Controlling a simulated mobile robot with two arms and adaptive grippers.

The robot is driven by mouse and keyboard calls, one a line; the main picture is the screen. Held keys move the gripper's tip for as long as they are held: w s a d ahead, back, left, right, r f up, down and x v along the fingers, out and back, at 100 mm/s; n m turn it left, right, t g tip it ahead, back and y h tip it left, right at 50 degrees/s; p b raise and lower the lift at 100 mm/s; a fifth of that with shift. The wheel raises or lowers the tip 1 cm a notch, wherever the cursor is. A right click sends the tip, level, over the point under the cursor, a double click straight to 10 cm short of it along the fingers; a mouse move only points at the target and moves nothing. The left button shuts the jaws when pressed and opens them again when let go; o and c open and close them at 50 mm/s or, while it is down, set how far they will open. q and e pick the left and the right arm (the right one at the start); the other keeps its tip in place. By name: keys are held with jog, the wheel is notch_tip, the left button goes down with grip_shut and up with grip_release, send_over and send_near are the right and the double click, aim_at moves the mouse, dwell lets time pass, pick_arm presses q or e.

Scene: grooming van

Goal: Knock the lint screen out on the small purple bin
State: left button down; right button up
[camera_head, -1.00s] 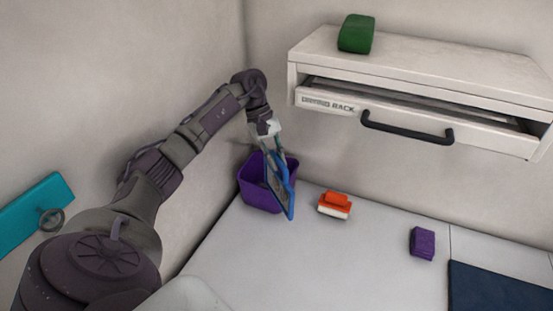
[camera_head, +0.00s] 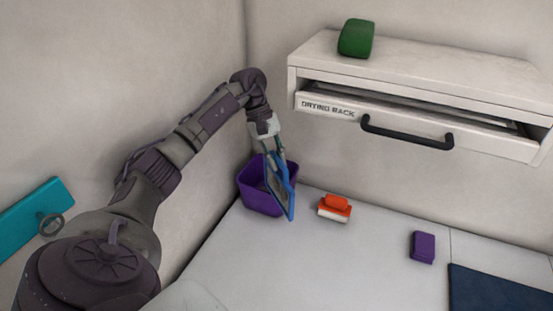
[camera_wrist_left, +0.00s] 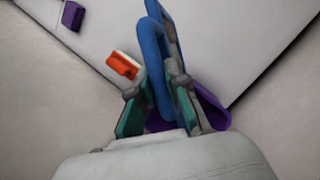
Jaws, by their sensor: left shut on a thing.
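The lint screen, a blue-framed flat panel (camera_head: 281,187), hangs from my left gripper (camera_head: 268,150) in the head view. My left gripper is shut on its blue handle, which also shows in the left wrist view (camera_wrist_left: 152,70) between the fingers. The small purple bin (camera_head: 255,197) stands on the counter in the corner. The screen is tilted and overlaps the bin's right side in the head view; I cannot tell whether it touches the rim. In the left wrist view the bin (camera_wrist_left: 212,108) is mostly hidden behind the gripper. My right gripper is not in view.
An orange and white brush-like block (camera_head: 335,207) and a purple block (camera_head: 423,247) lie on the white counter (camera_head: 300,260). A dark blue mat (camera_head: 495,292) is at the right. The drying rack drawer (camera_head: 420,130) is slightly open above, with a green object (camera_head: 356,38) on top.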

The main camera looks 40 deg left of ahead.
pick_arm(q)
jog(key=shift+f+b, duration=0.6)
jog(key=shift+f, duration=0.05)
jog(key=shift+f+b, duration=0.1)
jog(key=shift+b, duration=0.25)
dwell(1.4)
jog(key=shift+r+p, duration=0.4)
jog(key=shift+r, duration=0.45)
jog(key=shift+r+p, duration=1)
jog(key=shift+r, duration=1.25)
jog(key=shift+f, duration=0.1)
